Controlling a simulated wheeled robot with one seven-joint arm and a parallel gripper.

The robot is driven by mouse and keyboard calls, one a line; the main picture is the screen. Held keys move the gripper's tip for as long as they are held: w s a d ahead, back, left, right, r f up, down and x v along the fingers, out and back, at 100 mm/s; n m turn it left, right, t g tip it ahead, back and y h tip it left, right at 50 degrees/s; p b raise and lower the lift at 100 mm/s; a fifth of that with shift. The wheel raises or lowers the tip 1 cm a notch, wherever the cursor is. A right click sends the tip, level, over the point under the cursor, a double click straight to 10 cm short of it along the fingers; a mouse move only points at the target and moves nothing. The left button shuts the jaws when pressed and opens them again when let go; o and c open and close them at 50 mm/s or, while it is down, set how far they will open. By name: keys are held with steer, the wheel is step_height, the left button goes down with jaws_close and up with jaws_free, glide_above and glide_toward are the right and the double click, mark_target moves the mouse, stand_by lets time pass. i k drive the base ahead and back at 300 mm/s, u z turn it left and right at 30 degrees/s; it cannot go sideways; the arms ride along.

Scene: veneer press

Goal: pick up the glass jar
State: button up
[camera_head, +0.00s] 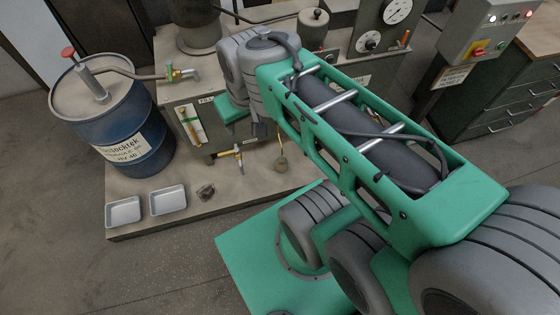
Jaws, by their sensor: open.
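I cannot make out a glass jar for certain in the head view. A small dark brownish lump (206,191) lies on the low platform, right of two white trays; it is too small to tell what it is. My gripper (259,130) is partly hidden behind my own arm, pointing down in front of the press cabinet. Its jaws are open, and I see nothing held between them. My arm covers much of the middle and right of the view.
A blue drum (140,152) with a red-topped hand pump stands on the left of the platform (135,221). Two white trays (123,211) (169,199) lie before it. The press cabinet (186,96) stands behind my gripper. A control box (487,38) and drawers (510,92) are at right. Floor at lower left is clear.

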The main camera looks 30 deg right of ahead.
mark_target(281, 163)
steer(key=z, duration=0.5)
steer(key=k, duration=1.2)
steer(key=u, duration=0.3)
steer(key=i, duration=0.8)
steer(key=u, duration=0.75)
